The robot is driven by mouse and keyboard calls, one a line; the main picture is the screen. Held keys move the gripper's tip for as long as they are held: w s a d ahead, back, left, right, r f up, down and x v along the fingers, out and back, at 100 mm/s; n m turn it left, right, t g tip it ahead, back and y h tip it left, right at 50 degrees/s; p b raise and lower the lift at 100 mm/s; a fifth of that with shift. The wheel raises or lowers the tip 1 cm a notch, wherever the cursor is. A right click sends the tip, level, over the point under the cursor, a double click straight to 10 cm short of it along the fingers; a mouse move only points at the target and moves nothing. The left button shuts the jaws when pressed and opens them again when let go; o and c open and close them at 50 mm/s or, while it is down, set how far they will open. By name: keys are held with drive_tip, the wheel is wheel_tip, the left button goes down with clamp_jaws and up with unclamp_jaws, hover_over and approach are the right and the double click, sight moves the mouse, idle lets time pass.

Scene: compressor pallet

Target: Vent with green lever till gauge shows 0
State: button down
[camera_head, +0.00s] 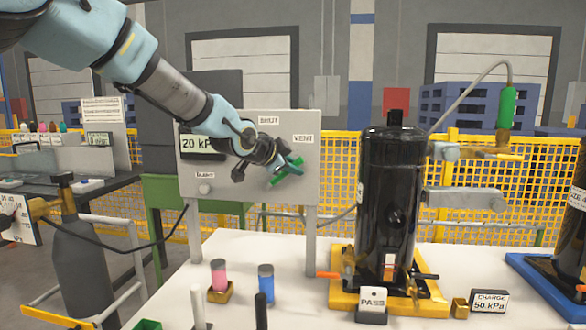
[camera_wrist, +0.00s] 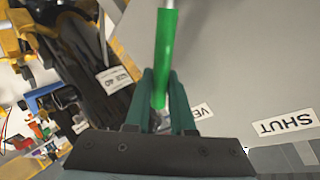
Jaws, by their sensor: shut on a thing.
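The green lever (camera_head: 284,174) is on the front of the grey panel (camera_head: 230,150). My gripper (camera_head: 290,163) is at the lever, below the VENT label (camera_head: 303,139) and lower right of the SHUT label (camera_head: 268,120). In the wrist view the green lever (camera_wrist: 165,45) runs between the two fingers of my gripper (camera_wrist: 160,85), which are shut on it. The gauge display (camera_head: 194,143) on the panel reads 20, with its unit partly hidden by my arm. The lever's pivot is hidden behind my gripper.
A black compressor tank (camera_head: 388,190) stands in a yellow base right of the panel, with a PASS card (camera_head: 372,302) in front. Pink (camera_head: 218,274) and blue (camera_head: 266,284) cylinders stand on the white table. A CHARGE 50 kPa sign (camera_head: 490,302) is at the right.

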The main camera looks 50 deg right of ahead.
drive_tip(key=c, duration=1)
unclamp_jaws()
drive_tip(key=shift+c, duration=0.2)
drive_tip(key=p+v, duration=0.2)
drive_tip(key=v, duration=0.8)
drive_tip(key=shift+a, duration=0.35)
drive_tip(key=shift+a+r, duration=0.1)
